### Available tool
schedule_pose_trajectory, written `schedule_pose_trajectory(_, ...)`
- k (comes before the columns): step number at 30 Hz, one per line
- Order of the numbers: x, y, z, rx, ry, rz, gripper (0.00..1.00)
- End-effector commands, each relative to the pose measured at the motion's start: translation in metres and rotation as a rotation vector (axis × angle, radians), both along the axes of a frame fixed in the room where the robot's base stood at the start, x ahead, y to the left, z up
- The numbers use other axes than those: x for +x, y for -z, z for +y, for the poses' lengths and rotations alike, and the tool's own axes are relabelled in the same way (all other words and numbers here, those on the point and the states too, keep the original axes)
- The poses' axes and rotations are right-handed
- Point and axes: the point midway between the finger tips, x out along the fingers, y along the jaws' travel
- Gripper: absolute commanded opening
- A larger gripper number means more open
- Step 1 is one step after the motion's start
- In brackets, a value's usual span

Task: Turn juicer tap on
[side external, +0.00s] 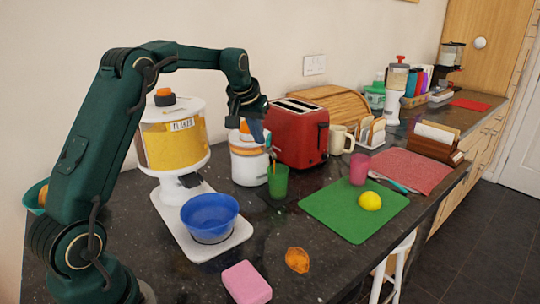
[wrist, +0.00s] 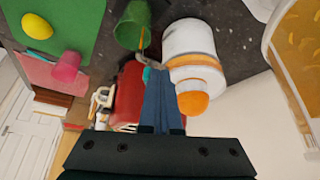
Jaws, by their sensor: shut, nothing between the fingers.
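The juicer (side external: 248,165) is a white cylinder with an orange band and orange top, standing left of the red toaster. In the wrist view it shows (wrist: 192,45) upside down at the upper middle. Its small grey tap (wrist: 150,62) sticks out over a green cup (side external: 278,183), which also shows in the wrist view (wrist: 131,27). A thin orange streak runs between tap and cup; I cannot tell whether it is juice. My gripper (side external: 266,142) is shut and empty, its blue fingers pointing down beside the juicer at the tap. Whether they touch the tap is unclear.
A red toaster (side external: 298,135) stands close behind on the right. A yellow flakes dispenser (side external: 172,145) and blue bowl (side external: 209,215) stand left.

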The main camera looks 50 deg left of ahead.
Motion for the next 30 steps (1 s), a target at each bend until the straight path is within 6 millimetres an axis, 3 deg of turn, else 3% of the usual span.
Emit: schedule_pose_trajectory(30,0.0034,0.0000,-0.0081,-0.001,0.002,-0.001,0.00)
